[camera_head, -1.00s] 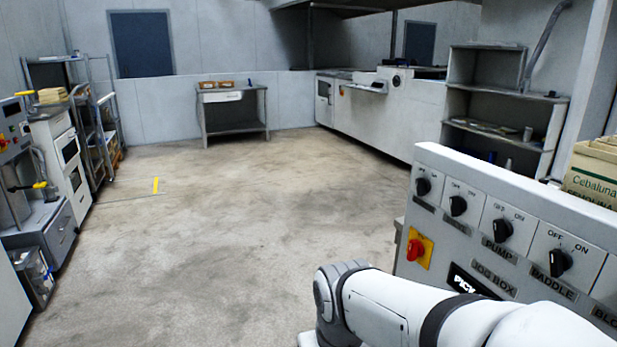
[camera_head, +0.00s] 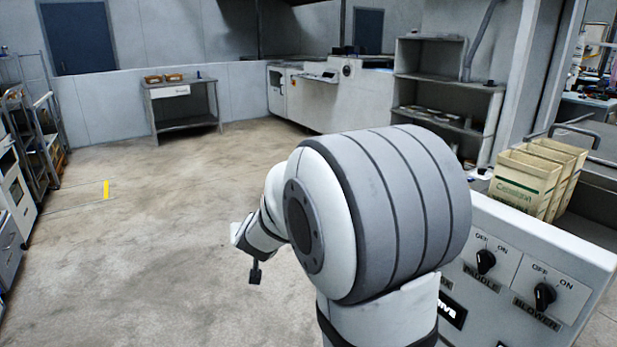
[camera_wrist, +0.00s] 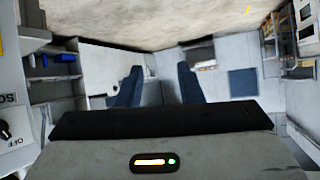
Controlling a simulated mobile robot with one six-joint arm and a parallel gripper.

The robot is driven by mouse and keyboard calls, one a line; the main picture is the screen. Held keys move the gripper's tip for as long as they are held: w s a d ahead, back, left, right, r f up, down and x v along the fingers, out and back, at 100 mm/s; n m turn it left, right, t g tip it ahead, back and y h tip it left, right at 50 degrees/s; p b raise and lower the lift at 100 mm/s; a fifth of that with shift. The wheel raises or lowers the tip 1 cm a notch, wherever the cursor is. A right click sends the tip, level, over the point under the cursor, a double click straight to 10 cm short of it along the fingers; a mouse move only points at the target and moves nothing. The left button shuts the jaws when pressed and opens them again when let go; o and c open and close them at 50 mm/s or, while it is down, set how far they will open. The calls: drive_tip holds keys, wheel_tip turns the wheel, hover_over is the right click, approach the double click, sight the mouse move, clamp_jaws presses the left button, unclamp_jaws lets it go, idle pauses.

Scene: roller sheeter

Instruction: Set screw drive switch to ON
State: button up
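The control panel (camera_head: 590,262) stands at the lower right in the head view. Its PADDLE knob (camera_head: 485,262) and BLOWER knob (camera_head: 544,296) show, each with OFF and ON marks. My arm hides the panel's left part, and I cannot make out the screw drive switch there. In the wrist view, a black knob (camera_wrist: 4,130) is cut by the left edge, near a label that seems to start with "SC"; its setting is unclear. My gripper (camera_wrist: 158,90) has its two dark blue fingers apart with nothing between them. In the head view it (camera_head: 254,272) is left of the panel, clear of it.
Beige boxes (camera_head: 530,178) stand behind the panel. A grey shelf unit (camera_head: 440,85) and a long white machine (camera_head: 340,100) are at the back. A small table (camera_head: 185,90) stands by the far wall. The floor (camera_head: 150,230) on the left is clear.

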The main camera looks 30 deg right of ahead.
drive_tip(key=w+d+r+m+g+h+p, duration=0.1)
drive_tip(key=w+d+r+m+h+p, duration=0.1)
drive_tip(key=d+h, duration=0.35)
drive_tip(key=w+d+r+m+h+p, duration=0.2)
drive_tip(key=d+m+h, duration=0.1)
drive_tip(key=d, duration=0.5)
drive_tip(key=s+d+m+g+h+p, duration=0.1)
drive_tip(key=s+d+m+g+h, duration=0.1)
drive_tip(key=d, duration=0.5)
drive_tip(key=s+d+m+g+h+p, duration=0.1)
drive_tip(key=s+d+g+h+p, duration=0.1)
drive_tip(key=s+d+g+h, duration=0.2)
drive_tip(key=d+g, duration=0.2)
drive_tip(key=d, duration=0.1)
drive_tip(key=shift+d+m+g+h, duration=0.35)
drive_tip(key=shift+d+m+g, duration=0.05)
drive_tip(key=shift+r, duration=0.1)
